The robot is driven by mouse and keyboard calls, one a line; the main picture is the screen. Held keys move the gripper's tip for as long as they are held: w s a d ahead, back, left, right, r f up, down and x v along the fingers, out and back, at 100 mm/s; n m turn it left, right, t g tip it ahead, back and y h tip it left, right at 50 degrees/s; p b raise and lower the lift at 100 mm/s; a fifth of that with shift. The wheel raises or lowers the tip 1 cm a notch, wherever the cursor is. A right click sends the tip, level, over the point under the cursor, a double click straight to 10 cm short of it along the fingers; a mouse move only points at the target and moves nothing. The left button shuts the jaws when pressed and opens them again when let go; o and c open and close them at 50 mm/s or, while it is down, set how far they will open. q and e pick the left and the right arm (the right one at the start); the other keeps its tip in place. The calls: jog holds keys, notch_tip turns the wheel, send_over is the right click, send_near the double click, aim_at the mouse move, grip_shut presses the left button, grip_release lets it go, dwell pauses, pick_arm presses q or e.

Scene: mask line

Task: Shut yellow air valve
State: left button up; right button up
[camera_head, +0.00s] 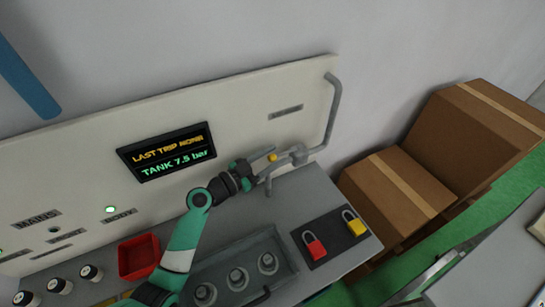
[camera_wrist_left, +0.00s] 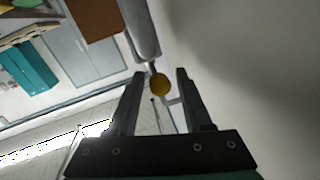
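The yellow air valve shows as a small yellow knob (camera_head: 272,157) in the head view, by the grey pipe fitting at the right end of the panel. In the left wrist view the round yellow knob (camera_wrist_left: 160,85) sits between the two fingertips, with a grey pipe (camera_wrist_left: 141,30) behind it. My left gripper (camera_head: 268,168) reaches the fitting from the left. In the left wrist view its fingers (camera_wrist_left: 160,75) are apart, with visible gaps on both sides of the knob. The rest of the valve handle is hard to make out. My right gripper is not in view.
A grey pipe (camera_head: 332,115) bends down the panel's right edge to the fitting. A dark display (camera_head: 168,153) is on the panel. On the bench are a red bin (camera_head: 139,257), a grey tray (camera_head: 205,273) and red and yellow padlocks (camera_head: 314,246). Cardboard boxes (camera_head: 398,195) stand right.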

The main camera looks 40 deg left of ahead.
pick_arm(q)
grip_shut()
dwell(1.2)
